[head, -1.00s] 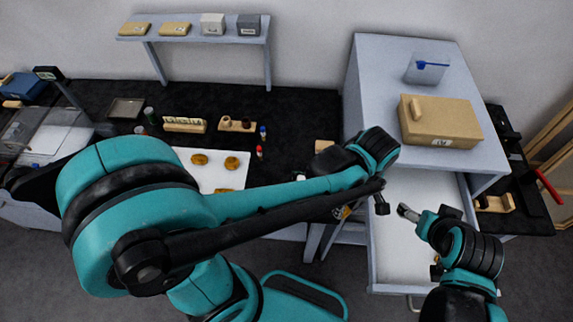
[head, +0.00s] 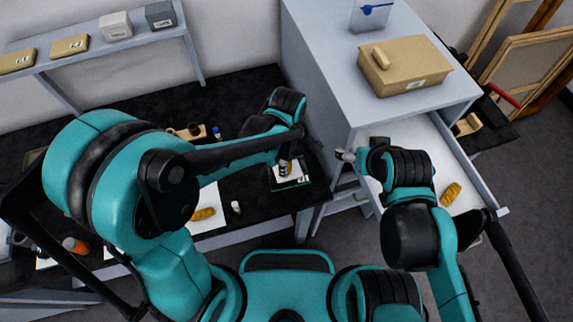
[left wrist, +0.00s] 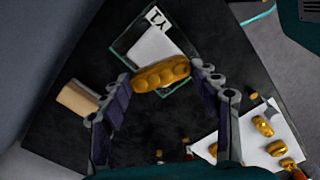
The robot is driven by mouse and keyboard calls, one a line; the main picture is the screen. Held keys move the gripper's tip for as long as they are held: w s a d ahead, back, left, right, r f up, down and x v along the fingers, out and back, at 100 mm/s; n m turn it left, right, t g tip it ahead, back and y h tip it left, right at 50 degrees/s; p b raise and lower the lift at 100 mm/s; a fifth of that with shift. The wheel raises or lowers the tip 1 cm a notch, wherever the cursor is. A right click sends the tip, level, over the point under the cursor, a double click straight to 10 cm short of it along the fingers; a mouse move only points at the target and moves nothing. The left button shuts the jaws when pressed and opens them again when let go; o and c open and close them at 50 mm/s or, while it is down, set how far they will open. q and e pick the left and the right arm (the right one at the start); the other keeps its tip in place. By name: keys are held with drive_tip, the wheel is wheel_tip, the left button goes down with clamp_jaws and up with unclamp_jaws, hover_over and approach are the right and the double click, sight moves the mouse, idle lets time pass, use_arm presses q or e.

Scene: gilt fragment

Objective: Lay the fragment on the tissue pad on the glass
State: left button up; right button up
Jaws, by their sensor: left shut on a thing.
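A gold, lobed fragment (left wrist: 161,74) is held between the fingertips of my left gripper (left wrist: 163,78) in the left wrist view. It lies across the lower part of the white tissue pad (left wrist: 153,47) on the glass plate (left wrist: 120,46); I cannot tell whether it touches the pad. In the head view my left gripper (head: 285,161) is over the glass plate (head: 305,184) at the bench's right end, mostly hiding the fragment. My right gripper (head: 346,155) is near the open drawer's left edge, apart from the glass; its jaw opening is too small to read.
A white sheet (left wrist: 248,146) with several gold fragments lies nearby. A wooden block (left wrist: 77,98) is left of the glass in the wrist view. The open drawer (head: 420,150) holds another gold piece (head: 451,193). A tan box (head: 405,68) sits on the cabinet.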

use_arm(q)
wheel_tip(320, 180, down, 3)
drive_tip(key=shift+r+b, duration=0.1)
drive_tip(key=shift+b, duration=0.35)
drive_tip(key=shift+f, duration=0.2)
drive_tip(key=shift+f, duration=0.2)
drive_tip(key=o, duration=0.9)
drive_tip(key=shift+r, duration=0.1)
